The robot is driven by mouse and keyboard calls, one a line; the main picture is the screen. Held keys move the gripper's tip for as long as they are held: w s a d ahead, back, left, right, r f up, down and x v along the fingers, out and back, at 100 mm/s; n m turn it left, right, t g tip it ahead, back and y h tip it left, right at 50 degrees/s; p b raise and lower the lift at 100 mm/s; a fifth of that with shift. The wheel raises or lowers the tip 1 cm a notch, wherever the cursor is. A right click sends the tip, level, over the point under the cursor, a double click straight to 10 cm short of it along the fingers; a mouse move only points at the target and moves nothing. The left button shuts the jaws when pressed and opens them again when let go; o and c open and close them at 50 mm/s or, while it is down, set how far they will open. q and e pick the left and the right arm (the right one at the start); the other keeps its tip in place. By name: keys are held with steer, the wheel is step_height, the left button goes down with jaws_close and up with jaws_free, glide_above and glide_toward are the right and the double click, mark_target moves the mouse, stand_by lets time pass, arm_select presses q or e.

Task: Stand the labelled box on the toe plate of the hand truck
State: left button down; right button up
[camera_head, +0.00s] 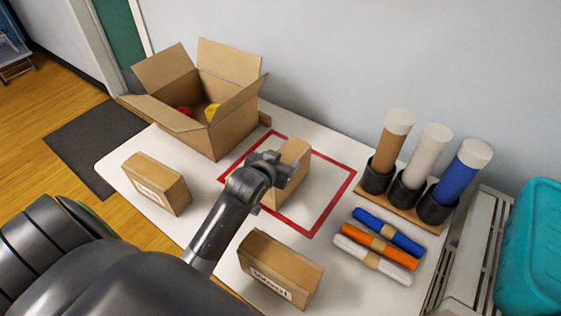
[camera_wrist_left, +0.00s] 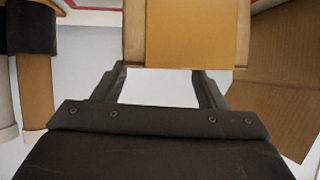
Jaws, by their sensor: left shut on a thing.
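My left gripper (camera_head: 278,172) is shut on a brown cardboard box (camera_head: 294,155) inside the red taped square on the white table. In the left wrist view the gripper (camera_wrist_left: 165,80) has the box (camera_wrist_left: 190,35) between its fingers; no label shows on its visible faces. I cannot tell whether it touches the table. Another box (camera_head: 156,184) with a white label stands at the table's left. A third box (camera_head: 280,268) with a printed white label stands at the front. I cannot make out a hand truck with certainty. My right gripper is out of view.
An open carton (camera_head: 222,135) with red and yellow items stands behind left. Three tubes in black cups (camera_head: 408,185) stand right, with blue, orange and white rolls (camera_head: 378,243) before them. A teal bin (camera_head: 535,250) is far right. A dark mat (camera_head: 88,145) lies on the floor.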

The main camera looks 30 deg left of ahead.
arm_select(q)
steer(key=shift+f, duration=0.1)
steer(key=c, duration=0.7)
jaws_free()
steer(key=shift+f, duration=0.15)
steer(key=o, duration=0.4)
steer(key=shift+o, duration=0.2)
